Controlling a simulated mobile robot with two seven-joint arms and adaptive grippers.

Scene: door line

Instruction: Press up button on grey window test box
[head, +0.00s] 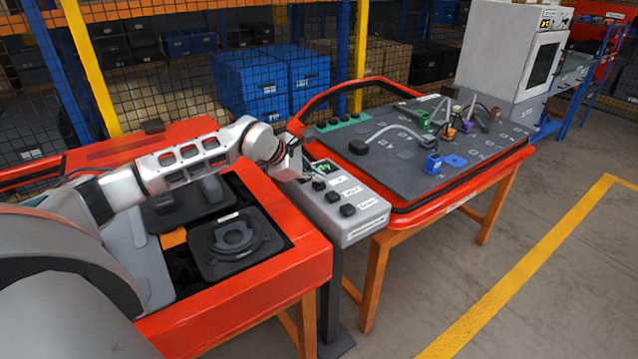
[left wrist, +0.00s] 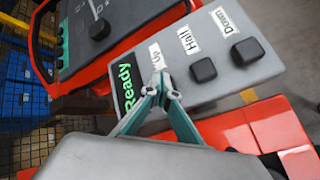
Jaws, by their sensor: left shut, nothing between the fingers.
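The grey window test box (head: 350,228) stands on a dark post between the two red tables. In the left wrist view the box's face (left wrist: 236,80) fills the upper middle, with the Hall button (left wrist: 203,70) and Down button (left wrist: 247,51) clear. My left gripper (head: 306,176) is shut and empty at the box's Up end. Its fingertips (left wrist: 162,88) lie just below the "Up" label (left wrist: 155,55) and hide the Up button there. Contact cannot be told. My right gripper is out of view.
A red door panel (head: 250,290) with black speaker parts lies on the near table. Another red door with a grey board (head: 400,150) lies on the table behind the box. A grey machine (head: 505,60) stands at the back right. Floor at the right is open.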

